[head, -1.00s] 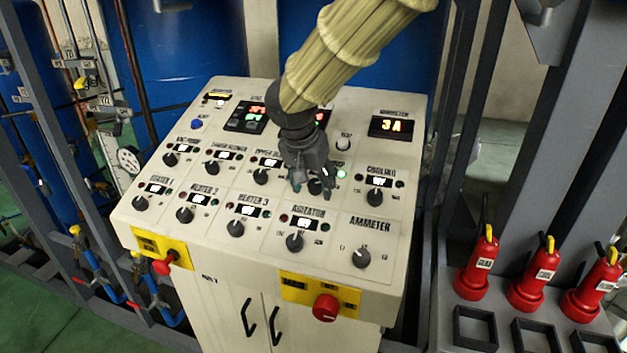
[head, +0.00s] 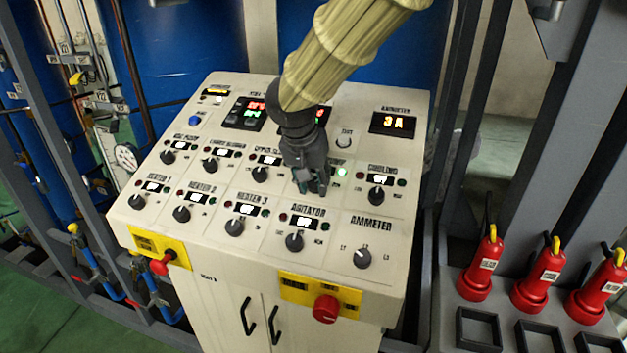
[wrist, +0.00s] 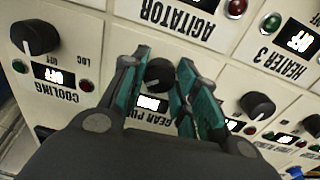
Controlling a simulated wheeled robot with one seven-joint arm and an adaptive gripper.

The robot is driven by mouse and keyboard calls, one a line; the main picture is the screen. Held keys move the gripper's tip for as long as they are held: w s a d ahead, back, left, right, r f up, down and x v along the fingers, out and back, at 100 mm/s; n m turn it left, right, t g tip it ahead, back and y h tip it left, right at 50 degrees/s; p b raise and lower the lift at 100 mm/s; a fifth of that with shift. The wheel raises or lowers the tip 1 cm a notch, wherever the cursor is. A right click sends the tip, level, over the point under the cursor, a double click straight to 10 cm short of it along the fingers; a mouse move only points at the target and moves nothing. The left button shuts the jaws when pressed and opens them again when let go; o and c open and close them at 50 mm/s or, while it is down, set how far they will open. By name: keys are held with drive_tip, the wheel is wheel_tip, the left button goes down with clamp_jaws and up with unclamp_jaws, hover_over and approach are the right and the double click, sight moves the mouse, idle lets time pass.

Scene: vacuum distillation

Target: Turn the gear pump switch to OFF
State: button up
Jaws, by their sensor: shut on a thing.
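The control panel (head: 345,228) carries several black rotary switches. The gear pump switch (wrist: 158,74) is a round black knob in the wrist view. Its upside-down "GEAR PU..." label (wrist: 165,118) and small lit display (wrist: 152,103) are partly behind my gripper. My gripper (wrist: 164,68) has its teal-padded fingers on either side of this knob, shut on it. In the head view my gripper (head: 312,190) points down at the panel and hides the knob and display. A green lamp (head: 342,173) beside it is lit. The knob's pointer position cannot be read.
The cooling switch (head: 377,196) is to the right, the agitator switch (head: 294,242) in front. Red extinguishers (head: 482,264) stand at the right.

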drive_tip(key=n, duration=0.5)
drive_tip(key=shift+r, duration=0.15)
drive_tip(key=n+p, duration=0.1)
drive_tip(key=n, duration=0.4)
drive_tip(key=shift+n, duration=0.3)
idle(0.4)
drive_tip(key=o, duration=1)
drive_tip(key=v, duration=1.1)
drive_tip(key=shift+s+d+r, duration=0.15)
drive_tip(key=shift+s+r, duration=0.2)
drive_tip(key=shift+s, duration=0.05)
